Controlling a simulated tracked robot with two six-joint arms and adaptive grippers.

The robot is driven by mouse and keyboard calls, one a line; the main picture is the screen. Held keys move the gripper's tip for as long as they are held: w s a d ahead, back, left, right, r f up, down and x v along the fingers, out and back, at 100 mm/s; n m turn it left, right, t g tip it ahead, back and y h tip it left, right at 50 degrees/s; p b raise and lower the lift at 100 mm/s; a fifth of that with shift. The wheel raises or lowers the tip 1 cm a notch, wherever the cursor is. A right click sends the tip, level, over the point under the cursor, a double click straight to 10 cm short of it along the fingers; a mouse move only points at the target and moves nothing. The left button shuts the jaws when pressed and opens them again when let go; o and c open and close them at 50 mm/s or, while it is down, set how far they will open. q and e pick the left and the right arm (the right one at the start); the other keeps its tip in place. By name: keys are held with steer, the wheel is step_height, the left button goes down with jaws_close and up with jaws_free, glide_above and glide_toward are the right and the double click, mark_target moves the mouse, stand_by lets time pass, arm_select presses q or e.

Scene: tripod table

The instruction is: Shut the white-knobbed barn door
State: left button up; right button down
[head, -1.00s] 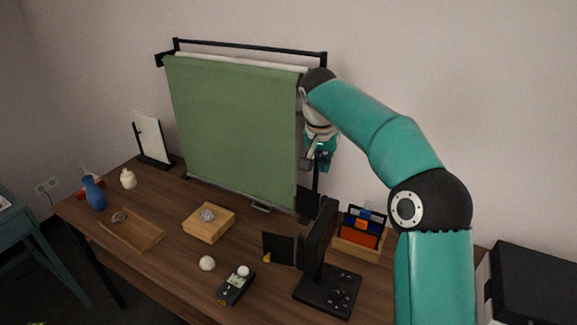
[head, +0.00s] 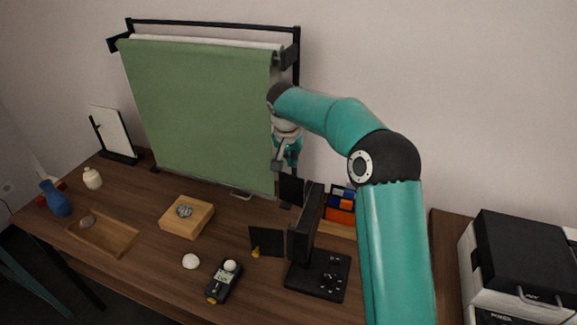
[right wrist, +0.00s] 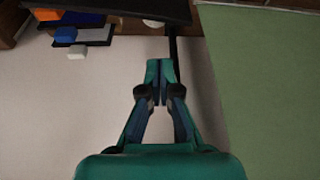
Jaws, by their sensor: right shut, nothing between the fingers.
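A black panel light (head: 305,225) stands on a dark base at the right of the table, with dark flaps as barn doors. One flap (head: 267,241) sticks out left and bears a small yellow-orange knob (head: 256,252). Another flap (head: 291,189) stands behind, toward the backdrop. In the right wrist view a dark panel (right wrist: 120,8) crosses the top, with a small white knob (right wrist: 153,23) at its edge. My right gripper (head: 280,166) hangs above the rear flap, beside the backdrop's right edge. Its fingers (right wrist: 160,68) are shut and empty, apart from the knob. My left gripper is out of view.
A green backdrop (head: 200,115) hangs on a black stand just left of my gripper. A wooden holder with coloured cards (head: 340,205) stands behind the light.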

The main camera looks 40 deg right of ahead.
mark_target(293, 187)
steer(key=a, duration=0.1)
steer(key=s+a, duration=0.2)
steer(key=shift+a, duration=0.25)
steer(key=shift+r, duration=0.1)
steer(key=shift+w+a+n, duration=0.1)
steer(key=shift+a+n, duration=0.15)
steer(key=shift+n, duration=0.15)
